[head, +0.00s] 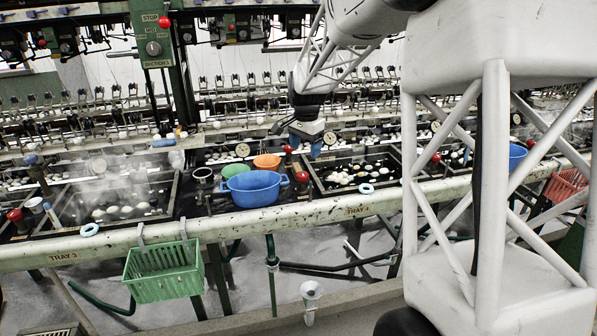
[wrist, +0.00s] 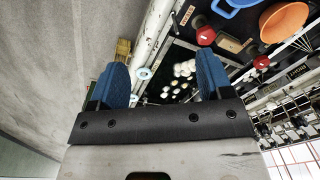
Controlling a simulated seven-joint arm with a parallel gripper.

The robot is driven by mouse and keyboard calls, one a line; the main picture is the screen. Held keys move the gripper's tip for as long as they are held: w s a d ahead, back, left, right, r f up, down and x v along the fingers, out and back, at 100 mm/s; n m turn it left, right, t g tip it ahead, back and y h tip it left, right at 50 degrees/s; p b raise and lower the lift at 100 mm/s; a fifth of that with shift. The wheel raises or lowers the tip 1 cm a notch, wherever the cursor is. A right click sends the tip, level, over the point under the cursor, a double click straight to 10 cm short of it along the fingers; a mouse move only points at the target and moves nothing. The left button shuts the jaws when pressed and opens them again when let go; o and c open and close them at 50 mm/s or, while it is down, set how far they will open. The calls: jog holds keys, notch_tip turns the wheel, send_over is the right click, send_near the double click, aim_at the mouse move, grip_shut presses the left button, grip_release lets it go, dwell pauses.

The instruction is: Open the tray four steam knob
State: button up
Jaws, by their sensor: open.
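The tray four basin (head: 340,190) is a dark, water-filled trough with pale cocoons, behind the rail label TRAY 4 (head: 357,210). Two red knobs stand at its left end: a front one (head: 302,177) and a back one (head: 287,149).
A blue tub (head: 254,188), an orange bowl (head: 267,161) and a green bowl (head: 234,170) stand left of the knobs. A green basket (head: 164,271) hangs from the front rail (head: 230,226). Reeling machinery fills the back.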

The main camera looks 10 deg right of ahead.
aim_at(302, 174)
jog(key=w+d+f+m, duration=0.1)
jog(key=w+f, duration=0.2)
jog(key=w, duration=0.2)
jog(key=w+d+f+m, duration=0.1)
jog(key=w+f, duration=0.3)
jog(key=w, duration=0.1)
jog(key=w+d+f+m, duration=0.1)
jog(key=w+f, duration=0.3)
jog(key=w, duration=0.1)
jog(key=shift+d+m+g, duration=0.1)
jog(key=shift+m+g, duration=0.2)
jog(key=shift+m, duration=0.1)
jog(key=shift+f, duration=0.1)
jog(key=shift+f, duration=3.85)
jog(key=shift+c, duration=0.5)
jog(key=c, duration=0.8)
